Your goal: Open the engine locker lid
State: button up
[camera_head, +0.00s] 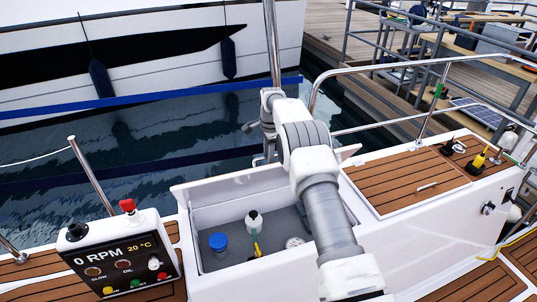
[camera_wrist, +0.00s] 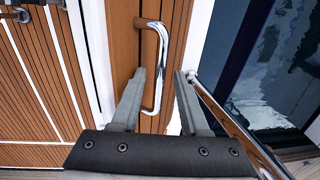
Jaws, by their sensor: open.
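In the head view an open locker well stands at the middle, with a raised white panel (camera_head: 235,188) along its far side that looks like the inner face of its lid. In the wrist view a chrome bar handle (camera_wrist: 160,40) sits on a narrow teak face (camera_wrist: 122,45), probably that panel's outer side. My gripper (camera_wrist: 160,78) is open, with the handle between its fingers in the picture; contact cannot be told. In the head view my arm reaches over the well and its fingers are hidden behind the panel.
An engine panel (camera_head: 120,265) stands left. A closed teak lid (camera_head: 405,180) with its own handle lies right. A steel rail (camera_head: 420,62) and water (camera_head: 130,150) lie beyond.

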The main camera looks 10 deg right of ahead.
jog(key=shift+r, duration=0.15)
notch_tip(320, 180, up, 17)
jog(key=s+p, duration=0.1)
jog(key=shift+s+d, duration=0.15)
jog(key=shift+s, duration=0.2)
